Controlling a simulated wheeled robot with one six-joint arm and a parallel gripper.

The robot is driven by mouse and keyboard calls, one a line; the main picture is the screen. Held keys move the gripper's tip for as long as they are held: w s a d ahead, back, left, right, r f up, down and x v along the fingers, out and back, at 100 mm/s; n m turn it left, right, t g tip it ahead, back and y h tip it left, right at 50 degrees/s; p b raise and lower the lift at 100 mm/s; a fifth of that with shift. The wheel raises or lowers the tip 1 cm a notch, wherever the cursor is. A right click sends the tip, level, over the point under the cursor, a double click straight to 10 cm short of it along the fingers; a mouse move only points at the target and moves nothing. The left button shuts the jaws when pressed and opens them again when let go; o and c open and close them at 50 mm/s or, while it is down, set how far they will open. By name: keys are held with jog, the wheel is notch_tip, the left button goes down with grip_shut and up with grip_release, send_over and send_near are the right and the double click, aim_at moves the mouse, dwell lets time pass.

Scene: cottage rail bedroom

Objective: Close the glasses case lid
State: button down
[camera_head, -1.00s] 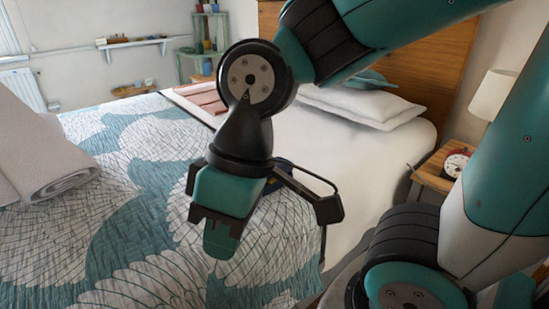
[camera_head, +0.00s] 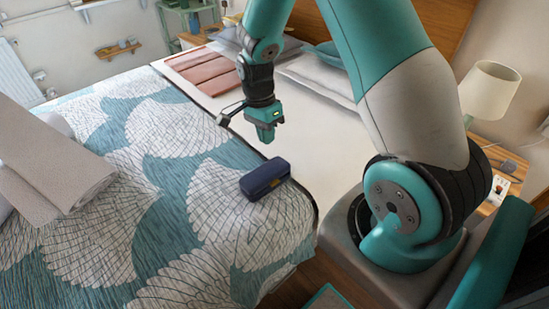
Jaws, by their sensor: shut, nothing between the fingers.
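The glasses case (camera_head: 265,181) is a small dark navy box on the patterned bed cover, near the bed's edge. Its lid looks down, but at this size I cannot tell whether it is fully closed. A small yellowish mark shows on its near left side. My gripper (camera_head: 267,137) is above and beyond the case in the picture, pointing down. It is apart from the case, shut and empty.
The bed (camera_head: 150,215) has a teal and white cover. A rolled grey blanket (camera_head: 55,165) lies at the left. Folded reddish cloth (camera_head: 200,68) lies beyond my gripper. A white lamp (camera_head: 489,92) stands at the right. The cover around the case is clear.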

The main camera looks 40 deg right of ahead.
aim_at(277, 183)
jog(key=s+f, duration=0.1)
jog(key=f, duration=0.3)
jog(key=s+f+p, duration=0.1)
jog(key=f, duration=0.9)
jog(key=shift+s+d+p, duration=0.2)
jog(key=shift+s+p, duration=0.1)
jog(key=shift+s, duration=0.1)
jog(key=shift+f, duration=0.1)
jog(key=shift+s+f+b, duration=0.25)
jog(key=shift+f+b, duration=0.25)
jog(key=shift+s+f+b, duration=0.2)
jog(key=shift+f+b, duration=0.25)
jog(key=shift+f, duration=0.05)
jog(key=shift+r, duration=0.15)
